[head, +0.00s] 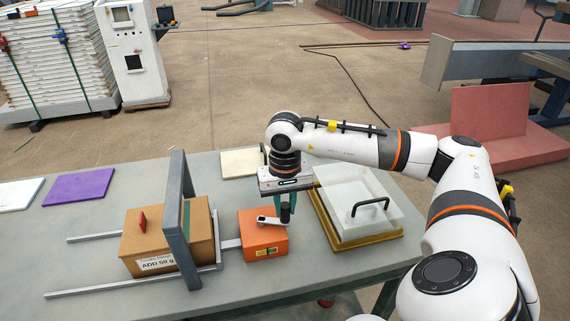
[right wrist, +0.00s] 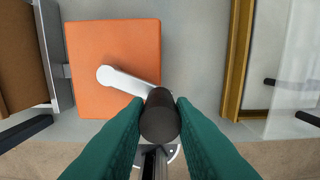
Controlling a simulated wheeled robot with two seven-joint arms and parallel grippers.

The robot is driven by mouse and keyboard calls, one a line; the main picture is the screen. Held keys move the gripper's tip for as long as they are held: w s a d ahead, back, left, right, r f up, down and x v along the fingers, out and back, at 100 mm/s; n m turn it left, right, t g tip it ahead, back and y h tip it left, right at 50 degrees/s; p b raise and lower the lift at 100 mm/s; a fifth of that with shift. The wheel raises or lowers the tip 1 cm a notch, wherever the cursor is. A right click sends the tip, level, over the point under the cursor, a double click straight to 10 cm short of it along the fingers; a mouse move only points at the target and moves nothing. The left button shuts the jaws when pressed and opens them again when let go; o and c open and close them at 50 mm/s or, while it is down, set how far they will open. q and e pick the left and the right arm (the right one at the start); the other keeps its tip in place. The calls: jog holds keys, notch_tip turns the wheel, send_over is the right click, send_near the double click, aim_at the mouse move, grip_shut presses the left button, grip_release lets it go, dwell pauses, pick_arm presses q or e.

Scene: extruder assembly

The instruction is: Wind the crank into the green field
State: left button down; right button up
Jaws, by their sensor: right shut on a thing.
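The orange box (head: 256,230) stands on the table with the crank (head: 272,219) on its top. A small coloured gauge (head: 266,252) with green and yellow sits on its front face; any pointer is too small to read. My right gripper (head: 285,210) reaches down from above, at the crank's outer end. In the right wrist view, its teal fingers are shut on the dark round crank knob (right wrist: 160,116). The white crank arm (right wrist: 128,82) runs from its pivot on the orange box, slanting down and right to the knob. My left gripper is not in view.
Left of the orange box stands a grey upright frame (head: 175,215) around a brown box (head: 145,240) labelled "ADD 50 g". Close on the right is a clear cover (head: 340,195) with a black handle. Purple (head: 78,187) and white (head: 18,194) plates lie far left.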

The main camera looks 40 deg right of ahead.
jog(key=o, duration=0.9)
jog(key=shift+s+a, duration=0.15)
jog(key=shift+a, duration=0.15)
notch_tip(320, 180, up, 6)
jog(key=p, duration=0.4)
